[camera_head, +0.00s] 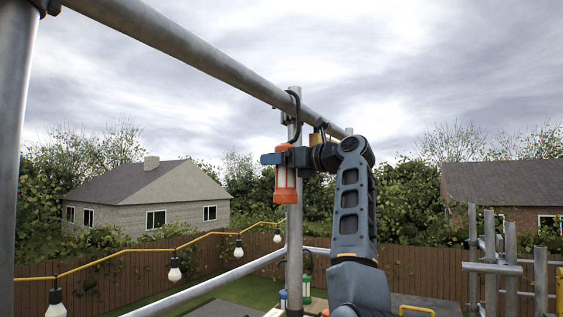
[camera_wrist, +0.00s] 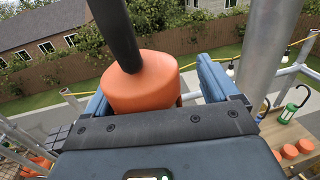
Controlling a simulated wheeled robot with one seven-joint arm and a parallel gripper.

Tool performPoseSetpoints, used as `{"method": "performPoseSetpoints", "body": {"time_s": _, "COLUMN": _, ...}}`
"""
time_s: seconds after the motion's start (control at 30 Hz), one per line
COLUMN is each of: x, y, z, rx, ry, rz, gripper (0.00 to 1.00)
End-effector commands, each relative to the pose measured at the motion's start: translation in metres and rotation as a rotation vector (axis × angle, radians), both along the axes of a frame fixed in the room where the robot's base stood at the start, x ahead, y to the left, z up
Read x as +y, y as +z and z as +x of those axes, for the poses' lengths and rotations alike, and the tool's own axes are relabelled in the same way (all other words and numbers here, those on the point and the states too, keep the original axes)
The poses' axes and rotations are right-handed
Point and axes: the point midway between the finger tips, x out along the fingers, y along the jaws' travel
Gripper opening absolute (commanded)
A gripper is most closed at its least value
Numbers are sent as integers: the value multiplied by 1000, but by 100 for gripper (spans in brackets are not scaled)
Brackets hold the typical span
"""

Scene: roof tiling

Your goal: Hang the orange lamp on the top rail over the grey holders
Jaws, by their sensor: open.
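The orange lamp (camera_head: 286,186) is upright, with an orange cap, a pale body and an orange base. Its black hook (camera_head: 298,104) rises to the top rail (camera_head: 200,50) beside the upright post and appears to hang over it. In the wrist view the orange cap (camera_wrist: 141,82) and black stem (camera_wrist: 117,35) stand between the jaws. My gripper (camera_head: 283,158) is at the lamp's upper part, its jaws open around it. In the wrist view a gap shows between the lamp and the right finger of my gripper (camera_wrist: 158,88). I cannot make out the grey holders clearly.
An upright post (camera_head: 295,235) stands right behind the lamp. A yellow string of bulbs (camera_head: 174,270) hangs at left. Grey tubes (camera_head: 489,250) stand at right.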

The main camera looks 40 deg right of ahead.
Motion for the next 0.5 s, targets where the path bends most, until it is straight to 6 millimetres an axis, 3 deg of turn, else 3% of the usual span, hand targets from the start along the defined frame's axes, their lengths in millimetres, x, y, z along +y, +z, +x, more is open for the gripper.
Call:
{"method": "performPoseSetpoints", "body": {"time_s": 0.27, "x": -2, "y": -3, "z": -5, "rx": 2, "ry": 0, "rz": 1, "gripper": 88}}
{"method": "performPoseSetpoints", "body": {"time_s": 0.5, "x": -9, "y": -3, "z": -40, "rx": -1, "ry": -2, "rz": 0, "gripper": 88}}
